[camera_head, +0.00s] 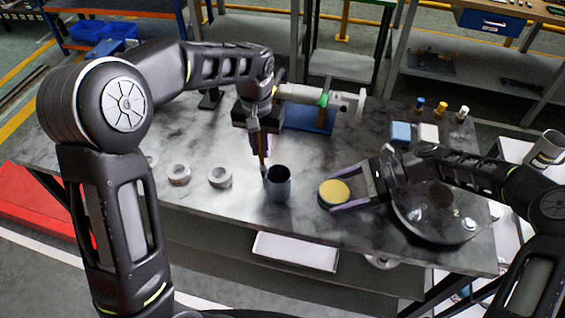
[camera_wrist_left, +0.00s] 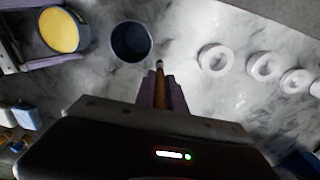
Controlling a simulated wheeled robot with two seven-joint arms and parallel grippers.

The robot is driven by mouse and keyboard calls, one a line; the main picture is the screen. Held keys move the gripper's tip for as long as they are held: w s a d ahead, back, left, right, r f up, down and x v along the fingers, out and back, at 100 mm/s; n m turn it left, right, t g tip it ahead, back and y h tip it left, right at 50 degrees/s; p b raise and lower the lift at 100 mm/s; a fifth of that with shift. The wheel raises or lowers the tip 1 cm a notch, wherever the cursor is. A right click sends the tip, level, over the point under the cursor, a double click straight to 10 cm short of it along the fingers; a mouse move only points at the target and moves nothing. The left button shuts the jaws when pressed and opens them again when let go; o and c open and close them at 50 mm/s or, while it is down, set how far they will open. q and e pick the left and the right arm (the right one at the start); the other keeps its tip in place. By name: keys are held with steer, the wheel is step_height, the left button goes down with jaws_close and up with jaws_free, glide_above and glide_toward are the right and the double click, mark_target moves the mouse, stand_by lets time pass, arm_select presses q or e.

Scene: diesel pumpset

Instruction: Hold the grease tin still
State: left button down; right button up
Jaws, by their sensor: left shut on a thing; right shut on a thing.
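The grease tin (camera_head: 333,193) is a short round tin with a yellow top face, on the dark table. It also shows at the top left of the left wrist view (camera_wrist_left: 60,30). My right gripper (camera_head: 345,189) comes from the right with its fingers along both sides of the tin, shut on it. My left gripper (camera_head: 261,148) points down and is shut on a thin brown stick-like tool (camera_wrist_left: 160,88) with a pale tip. The tool's tip is beside a dark open cup (camera_head: 278,186), left of the tin; I cannot tell whether they touch.
Several pale rings (camera_head: 219,177) lie left of the cup. A round grey plate (camera_head: 437,226) is under my right arm. Blue and white blocks (camera_head: 401,132) and small capped bottles stand at the back right. A machine on a blue base (camera_head: 310,118) stands behind.

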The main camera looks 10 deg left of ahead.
stand_by(0.3)
arm_select(q)
steer(key=s+d+r+h, duration=0.1)
steer(key=d+r+h, duration=0.1)
steer(key=d+r, duration=0.3)
steer(key=s+d+r+h, duration=0.1)
steer(key=d+r, duration=0.4)
steer(key=d, duration=0.6)
steer(key=shift+s+d+h, duration=0.15)
steer(key=shift+s+h, duration=0.1)
steer(key=shift+h, duration=0.15)
steer(key=shift+f, duration=0.15)
steer(key=shift+f, duration=2.95)
steer(key=shift+f, duration=0.7)
steer(key=shift+r, duration=0.15)
step_height(320, 180, up, 7)
